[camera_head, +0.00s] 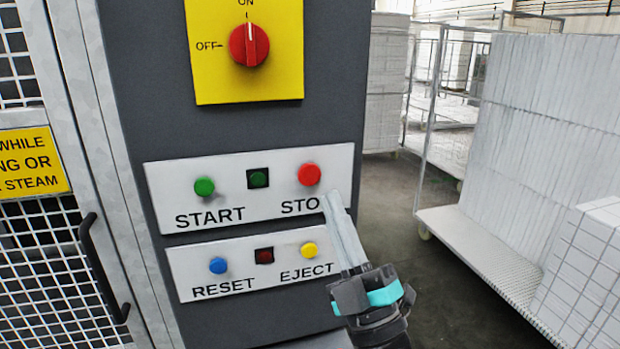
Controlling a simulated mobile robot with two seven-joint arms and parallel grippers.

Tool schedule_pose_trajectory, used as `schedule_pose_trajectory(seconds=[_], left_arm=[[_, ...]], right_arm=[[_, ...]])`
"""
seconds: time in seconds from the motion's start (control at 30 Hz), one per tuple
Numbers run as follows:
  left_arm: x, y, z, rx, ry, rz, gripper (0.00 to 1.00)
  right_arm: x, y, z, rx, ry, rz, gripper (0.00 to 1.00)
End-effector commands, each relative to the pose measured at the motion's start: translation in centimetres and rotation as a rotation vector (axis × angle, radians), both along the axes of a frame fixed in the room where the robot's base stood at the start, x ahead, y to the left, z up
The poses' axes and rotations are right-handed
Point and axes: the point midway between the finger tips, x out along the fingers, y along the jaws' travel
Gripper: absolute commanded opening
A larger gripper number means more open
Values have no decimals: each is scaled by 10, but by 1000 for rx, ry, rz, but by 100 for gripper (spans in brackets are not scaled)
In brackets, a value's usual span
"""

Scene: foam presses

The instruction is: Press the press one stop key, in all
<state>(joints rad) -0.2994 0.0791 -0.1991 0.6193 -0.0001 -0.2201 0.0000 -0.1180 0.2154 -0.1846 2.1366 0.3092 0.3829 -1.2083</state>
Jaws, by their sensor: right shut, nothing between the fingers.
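The red stop key (309,174) is a round button at the right end of the upper white key plate (250,210). The label under it reads "STO", its last letter hidden behind my finger. My right gripper (329,199) comes in from the lower right. It is shut and empty, and its fingertips show just below and to the right of the red key. I cannot tell from this view how far the tips are from the panel. My left gripper is not in view.
A green start key (204,186) and a dark green lamp (258,178) share the upper plate. Below are a blue reset key (218,265), a red lamp (264,255) and a yellow eject key (309,249). Above is a red rotary switch (249,45). A loaded cart (520,258) stands right.

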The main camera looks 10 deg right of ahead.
Motion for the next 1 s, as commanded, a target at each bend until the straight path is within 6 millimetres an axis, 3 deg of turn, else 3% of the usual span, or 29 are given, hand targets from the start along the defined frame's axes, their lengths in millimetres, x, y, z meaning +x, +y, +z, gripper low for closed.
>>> schedule_pose_trajectory(seconds=[0.2, 0.4, 1.0], left_arm=[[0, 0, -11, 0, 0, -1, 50], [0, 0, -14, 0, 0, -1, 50], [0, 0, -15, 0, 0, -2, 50]], right_arm=[[32, 1, -1, 1, -2, 0, 0], [51, 2, -1, 0, 0, 0, 0], [58, 2, 0, 0, 1, 1, 0]])
